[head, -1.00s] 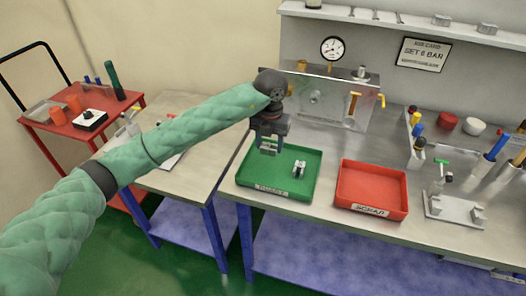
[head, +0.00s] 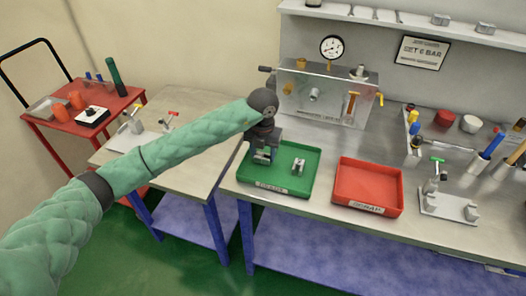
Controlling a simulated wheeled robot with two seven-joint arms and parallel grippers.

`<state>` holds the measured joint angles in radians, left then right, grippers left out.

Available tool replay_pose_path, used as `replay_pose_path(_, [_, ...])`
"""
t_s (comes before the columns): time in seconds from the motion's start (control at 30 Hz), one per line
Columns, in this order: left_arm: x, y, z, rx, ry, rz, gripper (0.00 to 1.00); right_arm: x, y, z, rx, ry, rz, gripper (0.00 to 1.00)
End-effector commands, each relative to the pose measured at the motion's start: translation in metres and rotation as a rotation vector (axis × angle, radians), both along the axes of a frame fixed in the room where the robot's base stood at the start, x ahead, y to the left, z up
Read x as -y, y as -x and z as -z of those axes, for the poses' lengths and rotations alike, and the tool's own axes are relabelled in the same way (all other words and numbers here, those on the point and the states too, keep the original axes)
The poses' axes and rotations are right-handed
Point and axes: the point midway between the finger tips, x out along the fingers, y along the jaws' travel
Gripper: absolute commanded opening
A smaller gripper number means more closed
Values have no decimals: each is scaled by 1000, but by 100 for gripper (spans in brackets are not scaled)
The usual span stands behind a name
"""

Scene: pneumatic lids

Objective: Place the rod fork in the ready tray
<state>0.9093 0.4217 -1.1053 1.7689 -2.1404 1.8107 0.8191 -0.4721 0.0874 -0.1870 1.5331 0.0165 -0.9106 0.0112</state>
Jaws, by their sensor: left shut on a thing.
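The green tray (head: 285,188) on the bench has a front label too blurred to read; I take it as the ready tray. My left gripper (head: 262,158) points down inside the tray's left part, low over its floor. It is shut on a small grey metal piece, taken as the rod fork, mostly hidden by the fingers. I cannot tell whether that piece touches the tray floor. A similar small grey forked piece (head: 298,165) stands in the tray to the right, apart from the gripper. My right gripper is not in view.
A red tray (head: 367,203) is empty to the right of the green one. Behind stands a metal panel (head: 325,95) with a gauge. A metal fixture (head: 448,204) and tools are at right. A side table (head: 185,100) and red cart (head: 75,125) are at left.

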Motion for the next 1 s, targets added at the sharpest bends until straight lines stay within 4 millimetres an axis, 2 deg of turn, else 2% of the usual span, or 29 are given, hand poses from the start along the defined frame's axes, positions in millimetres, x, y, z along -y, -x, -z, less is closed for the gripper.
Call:
replay_pose_path(0.33, [0,0,2,1,0,0,25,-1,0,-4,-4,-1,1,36])
replay_pose_path(0.37, [0,0,2,0,0,0,50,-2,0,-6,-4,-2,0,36])
replay_pose_path(0.47, [0,0,2,0,0,0,70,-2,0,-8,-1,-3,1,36])
replay_pose_path(0.93, [0,0,-1,0,0,0,70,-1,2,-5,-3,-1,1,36])
replay_pose_path(1.0, [0,0,-2,1,0,0,70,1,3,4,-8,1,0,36])
